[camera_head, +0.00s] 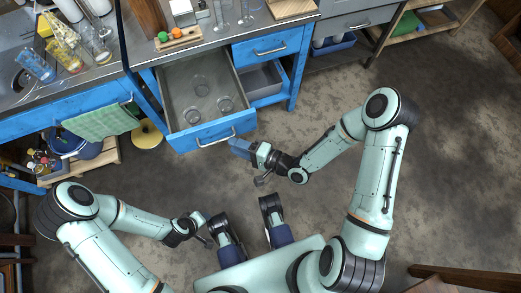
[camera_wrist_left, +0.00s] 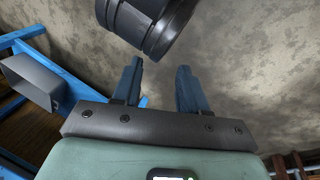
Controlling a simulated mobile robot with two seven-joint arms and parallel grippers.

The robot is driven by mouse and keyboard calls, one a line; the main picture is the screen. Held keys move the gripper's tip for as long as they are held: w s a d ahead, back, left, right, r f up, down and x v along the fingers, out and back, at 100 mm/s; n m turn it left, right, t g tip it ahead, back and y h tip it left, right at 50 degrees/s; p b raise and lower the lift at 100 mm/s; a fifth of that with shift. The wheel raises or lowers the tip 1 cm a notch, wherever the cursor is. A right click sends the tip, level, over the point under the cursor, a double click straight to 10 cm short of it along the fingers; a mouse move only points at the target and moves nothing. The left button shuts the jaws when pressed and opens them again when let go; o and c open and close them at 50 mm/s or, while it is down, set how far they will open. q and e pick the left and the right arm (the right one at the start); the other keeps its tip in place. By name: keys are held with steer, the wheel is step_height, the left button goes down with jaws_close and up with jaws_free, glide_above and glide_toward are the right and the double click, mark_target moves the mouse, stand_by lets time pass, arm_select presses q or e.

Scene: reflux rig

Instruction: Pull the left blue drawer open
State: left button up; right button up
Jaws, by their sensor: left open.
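A second blue drawer (camera_head: 266,47) to the right is closed. A green cloth (camera_head: 100,122) hangs left of the open drawer. Glassware (camera_head: 66,54) and a wooden holder with coloured balls (camera_head: 177,38) are on the worktop. The floor (camera_head: 300,130) before the drawers is clear.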

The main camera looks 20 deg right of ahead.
arm_select(q)
steer(key=shift+s+d+r+g+h+p, duration=0.15)
steer(key=shift+s+d+r+p, duration=0.15)
steer(key=shift+s+r, duration=0.2)
steer(key=shift+s+d+r+g+h+p, duration=0.15)
steer(key=shift+s+d+r+p, duration=0.15)
steer(key=shift+s, duration=0.3)
arm_select(e)
steer(key=v, duration=0.8)
steer(key=shift+d, duration=0.15)
steer(key=shift+s, duration=0.1)
